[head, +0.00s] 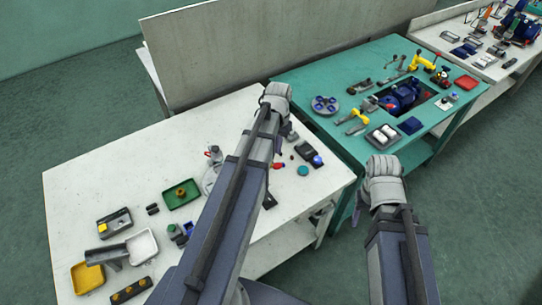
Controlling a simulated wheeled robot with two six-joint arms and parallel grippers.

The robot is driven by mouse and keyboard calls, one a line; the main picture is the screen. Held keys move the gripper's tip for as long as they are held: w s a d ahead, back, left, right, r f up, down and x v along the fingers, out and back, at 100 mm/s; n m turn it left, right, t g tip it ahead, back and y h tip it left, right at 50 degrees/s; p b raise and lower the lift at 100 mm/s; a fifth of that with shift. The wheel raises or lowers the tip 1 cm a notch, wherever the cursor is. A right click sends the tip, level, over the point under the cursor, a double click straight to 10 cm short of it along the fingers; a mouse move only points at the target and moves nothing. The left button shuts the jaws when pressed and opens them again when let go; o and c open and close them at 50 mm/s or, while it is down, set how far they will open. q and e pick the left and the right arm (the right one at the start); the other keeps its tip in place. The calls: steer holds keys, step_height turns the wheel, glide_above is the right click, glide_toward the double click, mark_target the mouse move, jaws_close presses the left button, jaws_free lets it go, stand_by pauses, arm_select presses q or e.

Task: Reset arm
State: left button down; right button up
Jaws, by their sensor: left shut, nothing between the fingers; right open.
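My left arm reaches up over the white table, and its gripper (277,95) is near the table's far right corner, beside the teal table. It is shut and holds nothing. My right gripper (384,170) is in front of the teal table's near edge, over the floor side. It is open and appears empty. The fingers of both are small and mostly hidden by the wrists. Neither gripper is seen touching an object.
The white table (90,165) holds a green tray (181,194), a yellow tray (88,278), a white tray (142,246) and small parts. The teal table (325,75) holds a blue pump (402,95) and tools. A grey partition (240,50) stands behind.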

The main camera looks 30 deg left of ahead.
stand_by(0.3)
arm_select(q)
steer(key=s+d+m, duration=0.2)
steer(key=s+d, duration=0.5)
steer(key=d, duration=0.3)
steer(key=s+d+m+y, duration=0.1)
steer(key=s+d, duration=0.5)
steer(key=d, duration=0.5)
steer(key=shift+s+d+m, duration=0.2)
steer(key=shift+s+m, duration=0.2)
stand_by(0.4)
